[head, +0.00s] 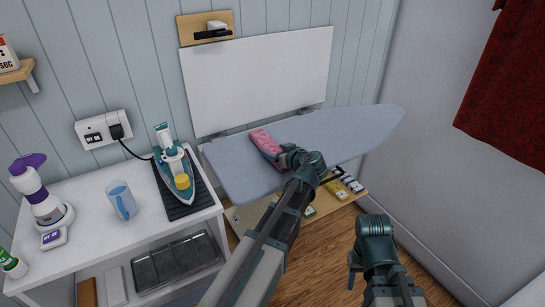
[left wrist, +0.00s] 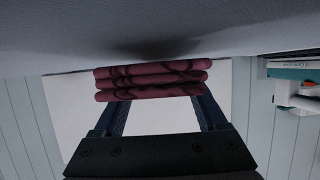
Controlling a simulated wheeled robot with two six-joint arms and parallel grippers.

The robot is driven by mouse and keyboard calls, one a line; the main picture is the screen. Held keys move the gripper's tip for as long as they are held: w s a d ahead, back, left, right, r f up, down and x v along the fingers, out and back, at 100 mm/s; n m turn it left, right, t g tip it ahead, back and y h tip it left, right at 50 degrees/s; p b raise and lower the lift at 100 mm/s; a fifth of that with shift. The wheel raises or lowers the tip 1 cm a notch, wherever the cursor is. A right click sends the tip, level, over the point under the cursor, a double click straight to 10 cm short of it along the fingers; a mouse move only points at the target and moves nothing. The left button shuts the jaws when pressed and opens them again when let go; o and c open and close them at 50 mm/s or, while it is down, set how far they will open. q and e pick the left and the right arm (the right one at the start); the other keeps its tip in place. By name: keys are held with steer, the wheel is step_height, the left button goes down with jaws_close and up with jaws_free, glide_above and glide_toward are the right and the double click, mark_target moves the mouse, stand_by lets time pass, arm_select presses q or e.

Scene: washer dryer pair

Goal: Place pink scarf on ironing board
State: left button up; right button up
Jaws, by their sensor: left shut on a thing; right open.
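The pink scarf (head: 264,140), folded into a layered bundle, is over the left part of the blue-grey ironing board (head: 355,128). My left gripper (head: 273,153) is shut on the scarf. In the left wrist view the scarf (left wrist: 150,80) lies between the two fingers, its folds stacked, close against the board surface (left wrist: 70,35). A dark shadow shows on the board beside it; I cannot tell whether they touch. My right gripper (head: 360,268) is open and empty, low at the right, apart from the board.
A white counter (head: 90,205) at left holds a teal iron (head: 175,165) on a dark mat, a blue measuring cup (head: 121,200) and a purple-white appliance (head: 42,195). A low wooden shelf (head: 352,197) with small boxes is under the board. The board's right end is clear.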

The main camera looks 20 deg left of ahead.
arm_select(q)
steer(key=shift+f, duration=0.55)
steer(key=shift+r, duration=0.1)
arm_select(e)
steer(key=shift+a+f, duration=0.2)
steer(key=shift+f, duration=0.15)
arm_select(q)
steer(key=shift+d, duration=0.1)
steer(key=o, duration=1.4)
steer(key=shift+c, duration=0.2)
arm_select(e)
steer(key=shift+f, duration=0.15)
